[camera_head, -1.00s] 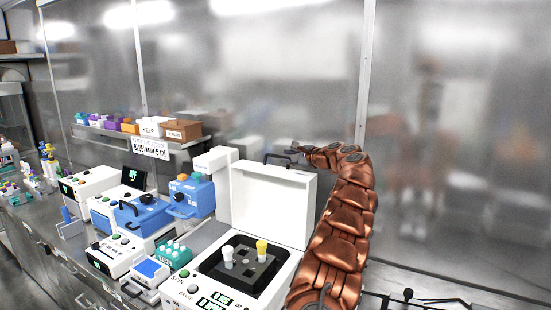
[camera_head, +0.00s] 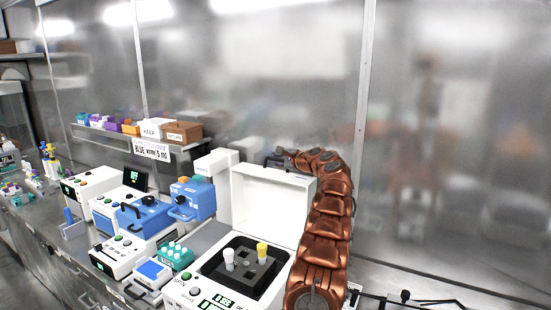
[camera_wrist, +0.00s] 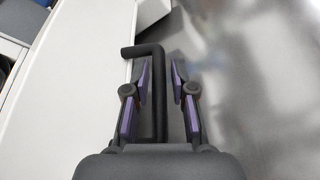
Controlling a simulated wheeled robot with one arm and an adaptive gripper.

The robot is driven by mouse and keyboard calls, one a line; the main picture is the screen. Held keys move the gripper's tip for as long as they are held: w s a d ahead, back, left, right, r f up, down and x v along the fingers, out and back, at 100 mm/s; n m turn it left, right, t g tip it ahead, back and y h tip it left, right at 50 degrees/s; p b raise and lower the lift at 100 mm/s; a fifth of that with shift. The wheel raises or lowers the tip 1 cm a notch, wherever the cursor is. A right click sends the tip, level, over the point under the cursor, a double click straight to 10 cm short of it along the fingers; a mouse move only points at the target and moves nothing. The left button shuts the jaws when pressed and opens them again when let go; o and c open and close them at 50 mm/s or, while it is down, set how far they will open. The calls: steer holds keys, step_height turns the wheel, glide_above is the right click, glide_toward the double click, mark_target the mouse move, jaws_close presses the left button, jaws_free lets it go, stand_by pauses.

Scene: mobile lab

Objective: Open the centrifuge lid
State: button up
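The white centrifuge lid (camera_head: 262,200) stands upright at the back of the centrifuge (camera_head: 182,291), whose dark rotor chamber (camera_head: 222,268) is uncovered. A white-capped tube and a yellow-capped tube stand in the rotor. The dark lid handle (camera_wrist: 159,100) is at the lid's top edge. My gripper (camera_head: 283,156) is at this handle. In the wrist view my gripper (camera_wrist: 162,68) has its purple-padded fingers apart, one on each side of the handle bar. The bar lies nearer the left finger, and a gap shows at the right finger. Whether the left finger touches it is unclear.
Blue devices (camera_head: 192,200) and white instruments (camera_head: 118,256) crowd the bench to the left. A teal tube rack (camera_head: 175,256) sits beside the centrifuge. A glassy wall stands behind. A shelf with labelled boxes (camera_head: 183,132) hangs at the back left.

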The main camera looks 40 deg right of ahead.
steer(key=shift+w+f, duration=0.1)
steer(key=shift+w, duration=0.15)
steer(key=shift+c, duration=0.4)
jaws_close()
